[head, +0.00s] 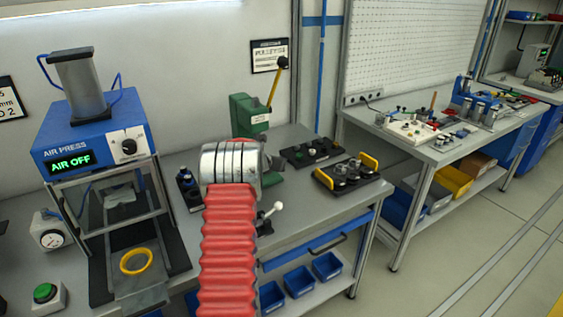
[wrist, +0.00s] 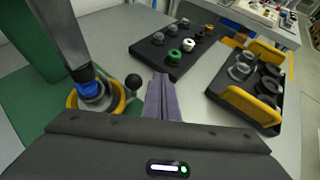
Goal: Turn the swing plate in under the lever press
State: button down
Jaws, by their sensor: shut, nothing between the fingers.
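The green lever press (head: 249,114) with its yellow lever (head: 275,88) raised stands behind my wrist in the head view. In the wrist view its green body (wrist: 32,40) is at the left. There a yellow round holder (wrist: 73,101), seemingly on the swing plate, carries a grey part with a blue piece (wrist: 84,73) on top. A dark ball knob (wrist: 133,81) sticks out on its right. My gripper (wrist: 162,82) is shut and empty, just right of the knob; I cannot tell whether they touch. My wrist hides the plate and gripper in the head view.
A black board with small round parts (wrist: 158,53) lies beyond my fingers. A black tray with yellow handles (wrist: 249,106) is to the right. The blue air press (head: 92,131) stands left, with a yellow ring (head: 137,272) in front. A white-knobbed handle (head: 276,208) is near the bench edge.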

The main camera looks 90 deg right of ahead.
jog(key=shift+a, duration=0.1)
jog(key=shift+s+a, duration=0.15)
jog(key=shift+s, duration=0.1)
jog(key=s+a+r, duration=0.5)
jog(key=s+a, duration=0.3)
jog(key=shift+s+a, duration=0.2)
jog(key=shift+a, duration=0.1)
jog(key=shift+r, duration=0.1)
dwell(0.9)
